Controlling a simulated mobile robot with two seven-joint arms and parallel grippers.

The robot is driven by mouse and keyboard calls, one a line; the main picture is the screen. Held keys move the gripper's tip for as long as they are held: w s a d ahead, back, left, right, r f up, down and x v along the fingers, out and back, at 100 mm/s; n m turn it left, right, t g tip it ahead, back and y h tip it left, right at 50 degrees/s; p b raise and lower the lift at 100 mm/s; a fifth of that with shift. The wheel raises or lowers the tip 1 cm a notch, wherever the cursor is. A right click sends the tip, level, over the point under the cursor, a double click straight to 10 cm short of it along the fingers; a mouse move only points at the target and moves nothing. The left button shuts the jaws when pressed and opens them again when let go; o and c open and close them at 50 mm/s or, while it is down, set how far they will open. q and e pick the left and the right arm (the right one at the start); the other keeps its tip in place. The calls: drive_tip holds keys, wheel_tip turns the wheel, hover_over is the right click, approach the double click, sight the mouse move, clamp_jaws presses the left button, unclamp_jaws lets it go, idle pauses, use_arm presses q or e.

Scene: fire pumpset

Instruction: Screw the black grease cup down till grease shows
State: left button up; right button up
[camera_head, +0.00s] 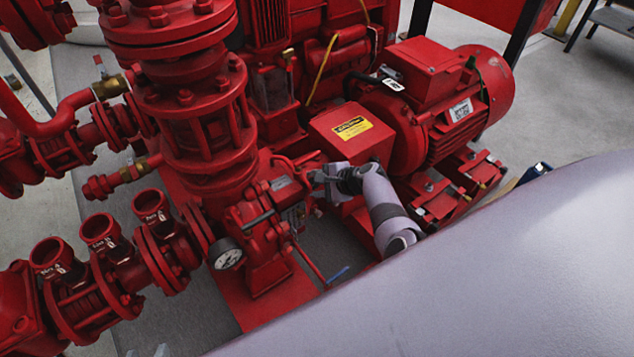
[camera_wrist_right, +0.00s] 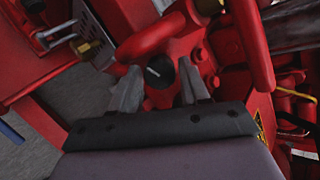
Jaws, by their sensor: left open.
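The black grease cup (camera_wrist_right: 160,72) shows in the right wrist view as a small round black cap with a light mark on top, set among red pump parts. My right gripper (camera_wrist_right: 158,75) has its two grey fingers apart, one on each side of the cup. A narrow gap seems to show on both sides, so I see no clear grip on it. In the head view my right gripper (camera_head: 325,180) reaches in from the lower right to the red pump (camera_head: 262,225). There the cup is too small or hidden to make out. No grease can be seen. My left gripper is not in view.
A curved red pipe (camera_wrist_right: 150,38) passes close above the cup. A pressure gauge (camera_head: 227,254) sits on the pump's front. A red motor (camera_head: 435,105) stands to the right, and a thick flanged red column (camera_head: 195,110) to the left. A large smooth pale surface covers the lower right.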

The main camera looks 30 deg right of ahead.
use_arm(q)
drive_tip(key=shift+r, duration=0.1)
use_arm(e)
drive_tip(key=shift+r, duration=0.1)
use_arm(q)
drive_tip(key=a+p, duration=0.1)
drive_tip(key=p, duration=0.1)
drive_tip(key=s+a+r+p, duration=0.1)
drive_tip(key=p, duration=0.1)
drive_tip(key=shift+s+r+g+p, duration=0.1)
drive_tip(key=shift+r+g+p, duration=0.1)
drive_tip(key=shift+g+p, duration=0.1)
use_arm(e)
drive_tip(key=v, duration=0.7)
use_arm(q)
drive_tip(key=shift+d, duration=0.1)
